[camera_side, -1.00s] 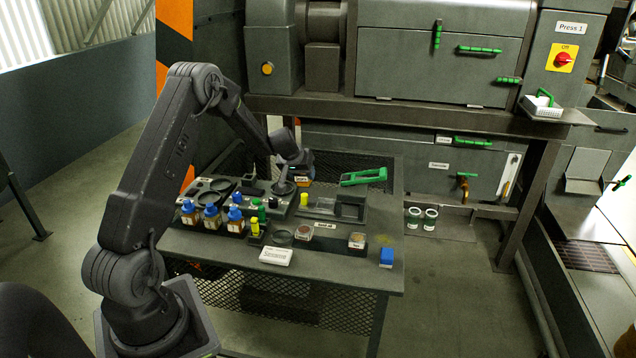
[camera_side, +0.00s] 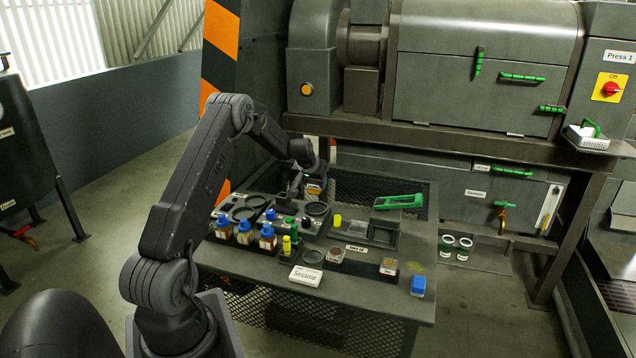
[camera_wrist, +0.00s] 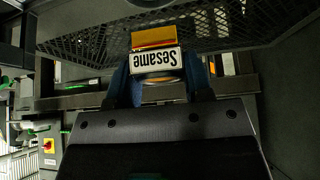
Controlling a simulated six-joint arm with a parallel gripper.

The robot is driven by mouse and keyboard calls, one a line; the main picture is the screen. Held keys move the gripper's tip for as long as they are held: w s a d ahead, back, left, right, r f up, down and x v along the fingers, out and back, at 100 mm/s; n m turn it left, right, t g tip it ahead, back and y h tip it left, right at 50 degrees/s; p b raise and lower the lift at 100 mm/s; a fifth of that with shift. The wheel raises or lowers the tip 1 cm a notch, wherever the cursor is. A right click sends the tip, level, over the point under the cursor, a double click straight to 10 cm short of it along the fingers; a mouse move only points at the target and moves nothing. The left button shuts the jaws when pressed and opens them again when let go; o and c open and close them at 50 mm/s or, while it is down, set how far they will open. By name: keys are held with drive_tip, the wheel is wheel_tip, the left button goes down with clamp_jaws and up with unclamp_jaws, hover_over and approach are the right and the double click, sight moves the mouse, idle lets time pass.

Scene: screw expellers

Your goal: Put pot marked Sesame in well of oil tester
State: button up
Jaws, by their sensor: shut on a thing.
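My gripper (camera_wrist: 160,90) is shut on the pot marked Sesame (camera_wrist: 154,38). In the wrist view the pot shows an orange-yellow body and a white label, with the word upside down, between the two fingers. In the side view the gripper (camera_side: 310,176) holds the pot (camera_side: 315,188) above the back of the bench, behind a dark unit with round openings (camera_side: 317,209). This may be the oil tester; no readable label confirms it. The pot is clear of the unit. The well's inside is hard to make out.
Blue-capped bottles (camera_side: 245,231) stand at the bench's left front. A white card marked Sesame (camera_side: 306,275) lies at the front edge. The press (camera_side: 480,70) stands behind.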

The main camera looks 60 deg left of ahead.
sight(315, 193)
drive_tip(key=shift+f, duration=2.3)
drive_tip(key=shift+f, duration=1.1)
idle(0.9)
drive_tip(key=o, duration=1.5)
drive_tip(key=shift+o, duration=0.2)
drive_tip(key=shift+r, duration=4.5)
drive_tip(key=shift+d, duration=0.1)
